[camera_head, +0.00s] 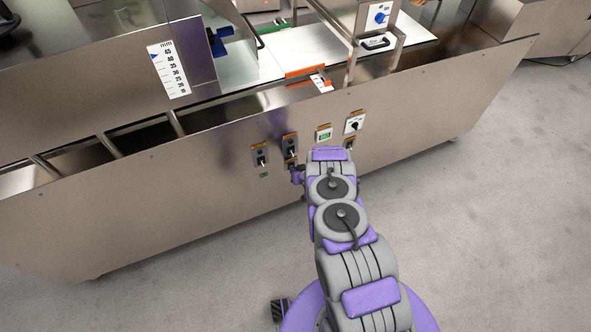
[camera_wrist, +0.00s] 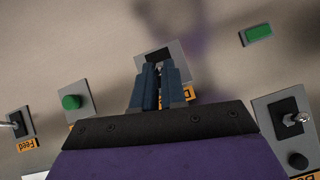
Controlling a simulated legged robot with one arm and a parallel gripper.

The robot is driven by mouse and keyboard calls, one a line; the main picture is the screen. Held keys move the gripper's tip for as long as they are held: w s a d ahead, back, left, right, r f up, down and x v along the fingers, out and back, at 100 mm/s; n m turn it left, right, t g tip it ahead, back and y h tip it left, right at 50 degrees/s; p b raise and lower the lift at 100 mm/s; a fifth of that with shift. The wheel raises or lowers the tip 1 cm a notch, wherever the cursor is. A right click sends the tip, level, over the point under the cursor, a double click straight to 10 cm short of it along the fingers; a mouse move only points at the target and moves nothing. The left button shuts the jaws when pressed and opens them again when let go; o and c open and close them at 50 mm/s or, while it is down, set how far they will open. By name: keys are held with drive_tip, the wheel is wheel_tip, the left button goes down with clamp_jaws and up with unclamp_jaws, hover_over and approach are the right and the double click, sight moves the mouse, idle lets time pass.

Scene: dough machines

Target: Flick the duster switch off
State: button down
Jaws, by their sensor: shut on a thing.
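In the wrist view my gripper (camera_wrist: 161,68) has its dark blue fingers nearly together, shut on a small switch lever that they mostly hide. The lever's dark switch and grey plate (camera_wrist: 182,62) show around the fingertips. The plate's orange label is mostly covered, so I cannot read whether it is the duster switch. In the head view my gripper (camera_head: 297,174) is at the front panel (camera_head: 220,180), beside the lower part of the middle column of switches (camera_head: 290,149).
In the wrist view a toggle switch (camera_wrist: 296,120) with a partly cut-off orange label is at the right. A green button (camera_wrist: 71,102) and a switch labelled Feed (camera_wrist: 16,124) are at the left. A green rectangle (camera_wrist: 258,33) is at upper right. Grey floor (camera_head: 490,230) is clear.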

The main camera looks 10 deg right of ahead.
drive_tip(key=t+b, duration=0.1)
drive_tip(key=f+t+b, duration=0.1)
drive_tip(key=t, duration=0.1)
drive_tip(key=shift+s+d+f+y, duration=0.1)
drive_tip(key=shift+s+f+y, duration=0.15)
drive_tip(key=shift+y, duration=0.15)
drive_tip(key=c, duration=1.2)
unclamp_jaws()
drive_tip(key=shift+r, duration=0.1)
drive_tip(key=p+v, duration=0.2)
drive_tip(key=v, duration=0.3)
drive_tip(key=p+v, duration=0.2)
drive_tip(key=v, duration=0.4)
drive_tip(key=p+v, duration=0.2)
drive_tip(key=v, duration=0.4)
drive_tip(key=shift+s+f, duration=0.2)
drive_tip(key=shift+s, duration=0.05)
